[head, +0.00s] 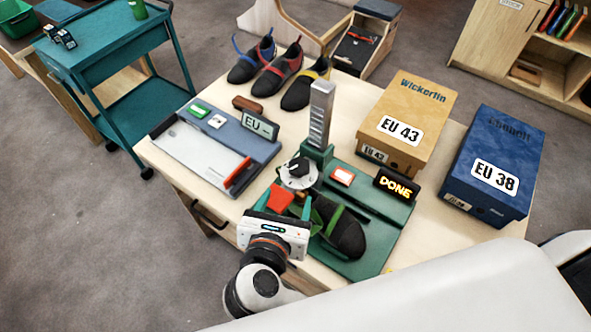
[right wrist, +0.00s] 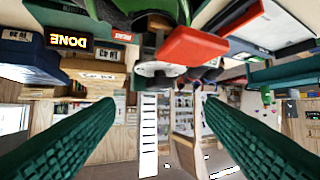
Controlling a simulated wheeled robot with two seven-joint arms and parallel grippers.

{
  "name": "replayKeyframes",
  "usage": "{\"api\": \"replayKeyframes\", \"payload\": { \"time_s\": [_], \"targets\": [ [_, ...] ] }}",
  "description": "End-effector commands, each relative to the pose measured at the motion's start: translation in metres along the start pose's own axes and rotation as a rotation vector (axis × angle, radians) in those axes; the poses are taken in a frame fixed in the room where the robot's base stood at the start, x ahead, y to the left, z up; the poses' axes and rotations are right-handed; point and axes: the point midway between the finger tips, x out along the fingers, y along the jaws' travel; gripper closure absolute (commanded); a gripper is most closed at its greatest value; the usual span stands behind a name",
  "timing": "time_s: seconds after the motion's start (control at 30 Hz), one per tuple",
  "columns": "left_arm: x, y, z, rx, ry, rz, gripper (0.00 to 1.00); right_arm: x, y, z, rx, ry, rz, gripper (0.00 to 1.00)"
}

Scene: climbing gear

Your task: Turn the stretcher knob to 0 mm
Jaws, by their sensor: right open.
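The stretcher stands on a green base (head: 372,206) at the front of the table. Its knob (head: 298,170) is a black grip on a round white dial; the marks are too small to read. A red block (head: 280,196) sits just in front of the dial and shows large in the right wrist view (right wrist: 197,44). A dark shoe with a green strap (head: 346,236) lies on the base. My right gripper (head: 284,209) is open and empty, its fingers on the near side of the knob and apart from it. My left gripper is out of view.
A display (head: 397,184) reads DONE, beside a lit red button (head: 342,176). A grey upright scale (head: 320,115) rises behind the knob. A measuring board (head: 200,150) lies left; shoe boxes EU 43 (head: 412,105) and EU 38 (head: 500,150) stand right. Several shoes (head: 280,75) stand behind.

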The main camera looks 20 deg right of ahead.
Motion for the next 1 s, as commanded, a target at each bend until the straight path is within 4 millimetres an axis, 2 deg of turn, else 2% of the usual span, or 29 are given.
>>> {"api": "replayKeyframes", "payload": {
  "time_s": [0.3,0.5,0.7,0.93,1.0],
  "targets": [
    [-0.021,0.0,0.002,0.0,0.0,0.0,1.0,0.064,0.0,-0.004,-0.006,0.007,0.001,0.36],
    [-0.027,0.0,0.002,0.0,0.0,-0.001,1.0,0.091,0.0,-0.003,-0.005,0.005,-0.001,0.36],
    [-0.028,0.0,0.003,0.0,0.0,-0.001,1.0,0.101,0.0,-0.002,-0.003,0.003,-0.002,0.36],
    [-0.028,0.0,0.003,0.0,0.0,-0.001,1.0,0.101,0.0,-0.001,-0.003,0.002,-0.002,0.36],
    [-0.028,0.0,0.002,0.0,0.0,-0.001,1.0,0.101,0.0,-0.001,-0.003,0.002,-0.002,0.48]
  ]
}}
